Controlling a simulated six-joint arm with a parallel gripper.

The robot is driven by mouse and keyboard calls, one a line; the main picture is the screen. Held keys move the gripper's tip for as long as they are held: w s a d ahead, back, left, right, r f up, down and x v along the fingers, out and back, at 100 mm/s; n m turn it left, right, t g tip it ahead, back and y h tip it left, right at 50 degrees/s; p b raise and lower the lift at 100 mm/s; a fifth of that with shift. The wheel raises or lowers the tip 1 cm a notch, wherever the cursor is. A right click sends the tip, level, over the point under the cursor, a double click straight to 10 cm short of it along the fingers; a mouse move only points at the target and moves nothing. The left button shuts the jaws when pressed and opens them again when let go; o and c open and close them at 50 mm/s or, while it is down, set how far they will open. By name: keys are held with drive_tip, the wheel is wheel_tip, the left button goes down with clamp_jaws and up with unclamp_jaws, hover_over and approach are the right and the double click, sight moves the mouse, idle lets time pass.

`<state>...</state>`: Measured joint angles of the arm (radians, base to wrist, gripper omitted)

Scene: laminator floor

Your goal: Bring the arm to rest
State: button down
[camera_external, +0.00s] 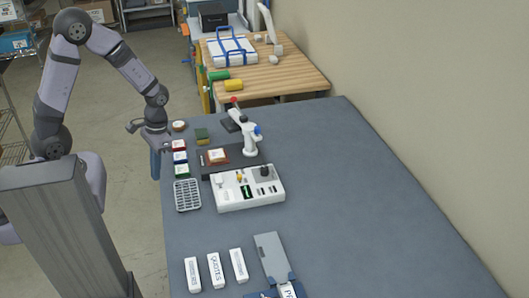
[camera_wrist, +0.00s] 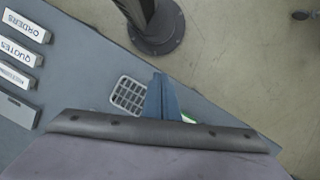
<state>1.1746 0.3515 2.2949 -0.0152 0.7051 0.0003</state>
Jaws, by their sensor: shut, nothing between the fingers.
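My gripper (camera_external: 155,165) hangs at the left edge of the blue-grey table (camera_external: 330,220) in the external view, its blue fingers pointing down and closed together. Nothing shows between them. In the wrist view the blue fingers (camera_wrist: 161,98) are together, with the grey grid tray (camera_wrist: 127,94) beside them on the left. In the external view this grid tray (camera_external: 187,195) lies on the table, lower right of the gripper. The upper arm is raised and bent, and my wrist is near the table's far left corner.
A white device (camera_external: 248,188) and a white-and-black press (camera_external: 247,135) are farther right. White labelled blocks (camera_external: 214,271) lie near the front. Open floor (camera_external: 135,215) is left of the table.

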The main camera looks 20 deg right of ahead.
drive_tip(key=w+a+r+n+h, duration=0.15)
drive_tip(key=w+a+n, duration=0.25)
drive_tip(key=a, duration=0.4)
drive_tip(key=w+a+r+n+t, duration=0.1)
drive_tip(key=w+a+r+n, duration=0.3)
drive_tip(key=a, duration=0.4)
drive_tip(key=w+a+r+n+h, duration=0.1)
drive_tip(key=w+a+r+n, duration=0.1)
drive_tip(key=w+a+n, duration=0.45)
wheel_tip(320, 180, down, 21)
drive_tip(key=s+a+m+b, duration=0.1)
drive_tip(key=s+b, duration=0.1)
drive_tip(key=b, duration=1.9)
drive_tip(key=shift+a+f, duration=0.15)
drive_tip(key=shift+f, duration=0.05)
drive_tip(key=shift+s, duration=0.1)
